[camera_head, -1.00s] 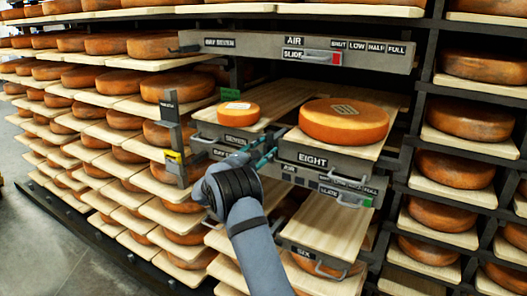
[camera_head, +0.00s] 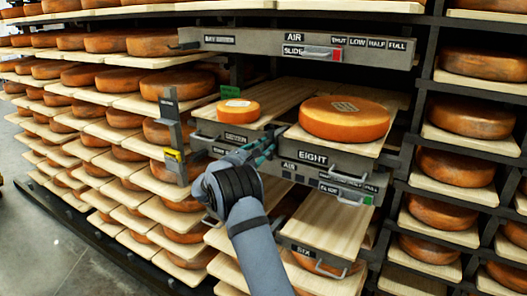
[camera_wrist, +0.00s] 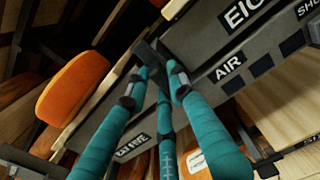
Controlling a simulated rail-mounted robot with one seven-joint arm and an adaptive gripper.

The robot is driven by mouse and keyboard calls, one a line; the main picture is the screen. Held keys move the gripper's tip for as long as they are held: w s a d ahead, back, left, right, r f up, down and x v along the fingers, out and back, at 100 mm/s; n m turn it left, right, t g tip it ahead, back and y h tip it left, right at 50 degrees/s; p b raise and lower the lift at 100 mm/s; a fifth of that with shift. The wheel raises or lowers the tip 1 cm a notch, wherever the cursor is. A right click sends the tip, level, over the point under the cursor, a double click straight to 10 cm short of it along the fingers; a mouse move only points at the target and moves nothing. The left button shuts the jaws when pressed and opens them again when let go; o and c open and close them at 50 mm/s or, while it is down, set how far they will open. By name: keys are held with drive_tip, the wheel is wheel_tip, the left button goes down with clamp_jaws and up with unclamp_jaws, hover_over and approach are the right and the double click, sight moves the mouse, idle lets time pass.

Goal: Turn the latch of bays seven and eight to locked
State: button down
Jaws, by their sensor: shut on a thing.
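The bay eight shelf (camera_head: 313,158) carries a large orange cheese wheel (camera_head: 344,119). The bay seven shelf (camera_head: 236,137) beside it on the left carries a smaller wheel (camera_head: 238,110). A dark latch handle (camera_wrist: 148,50) stands at the gap between the two shelf fronts. My gripper (camera_head: 266,147) reaches this gap from below left. In the wrist view its teal fingers (camera_wrist: 160,75) are shut on the latch handle at their tips. The fingers and wrist hide part of the latch, and I cannot read whether it sits at locked.
A grey AIR slide bar (camera_head: 300,48) crosses above the shelves, and another AIR panel (camera_head: 318,179) lies below bay eight. A grey upright plate (camera_head: 172,140) stands left of bay seven. Pull handles (camera_head: 347,182) stick out in front. Racks of cheese wheels fill both sides.

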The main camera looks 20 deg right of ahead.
drive_tip(key=m+b, duration=0.2)
drive_tip(key=b, duration=0.1)
drive_tip(key=m+b, duration=0.1)
drive_tip(key=b, duration=0.2)
drive_tip(key=shift+s+f+m+b, duration=0.1)
drive_tip(key=shift+f+m+b, duration=0.25)
drive_tip(key=shift+m+b, duration=0.05)
drive_tip(key=m+b, duration=0.2)
drive_tip(key=b, duration=0.1)
drive_tip(key=m+b, duration=0.2)
drive_tip(key=b, duration=0.1)
drive_tip(key=shift+s+d+r+m, duration=0.1)
drive_tip(key=shift+s+d+m, duration=0.05)
drive_tip(key=shift+m, duration=0.15)
drive_tip(key=m+b, duration=0.4)
drive_tip(key=b, duration=0.1)
drive_tip(key=shift+s+d, duration=0.1)
drive_tip(key=shift+s+r+m+b, duration=0.1)
drive_tip(key=shift+r+m+b, duration=0.1)
drive_tip(key=shift+m+b, duration=1.8)
drive_tip(key=shift+m+p, duration=0.4)
drive_tip(key=shift+m, duration=0.2)
drive_tip(key=c, duration=1.5)
unclamp_jaws()
